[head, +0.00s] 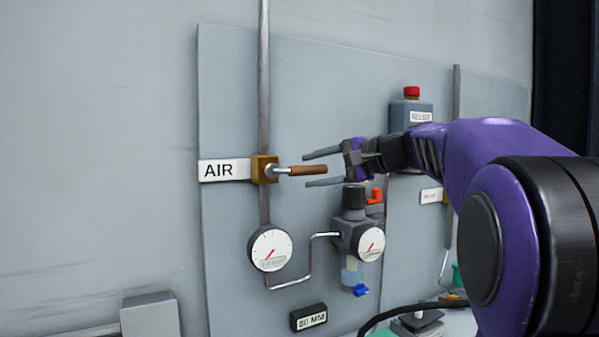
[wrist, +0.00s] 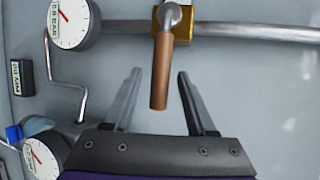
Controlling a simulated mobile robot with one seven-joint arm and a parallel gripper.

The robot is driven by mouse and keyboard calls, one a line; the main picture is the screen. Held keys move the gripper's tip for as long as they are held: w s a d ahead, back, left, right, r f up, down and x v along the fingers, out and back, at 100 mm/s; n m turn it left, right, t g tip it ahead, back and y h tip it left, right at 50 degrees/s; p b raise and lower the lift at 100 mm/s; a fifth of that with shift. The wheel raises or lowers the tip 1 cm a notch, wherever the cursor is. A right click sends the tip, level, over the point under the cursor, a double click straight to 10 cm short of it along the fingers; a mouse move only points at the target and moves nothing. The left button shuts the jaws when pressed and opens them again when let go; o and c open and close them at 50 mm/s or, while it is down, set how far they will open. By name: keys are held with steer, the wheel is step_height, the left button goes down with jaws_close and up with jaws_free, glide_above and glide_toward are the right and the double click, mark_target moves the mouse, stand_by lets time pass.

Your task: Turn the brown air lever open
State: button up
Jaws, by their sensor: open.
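The brown air lever (head: 308,170) sticks out to the right, level, from a brass valve body (head: 264,169) on the vertical pipe beside the AIR label (head: 222,170). My gripper (head: 313,169) is open, its two fingers above and below the lever's free end in the head view. In the wrist view the lever (wrist: 161,75) points down toward the gripper, and its end lies between the open fingers (wrist: 160,75), with gaps on both sides. The brass body (wrist: 204,21) shows behind the lever's base. I see no finger touching the lever.
A round gauge (head: 270,249) sits below the valve, joined by a bent tube to a regulator (head: 353,232) with a second gauge and a red tab. A dark 80 MM block (head: 308,317) is lower. Left of the label is clear.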

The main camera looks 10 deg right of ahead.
mark_target(302, 172)
steer(key=shift+x, duration=1.85)
jaws_close()
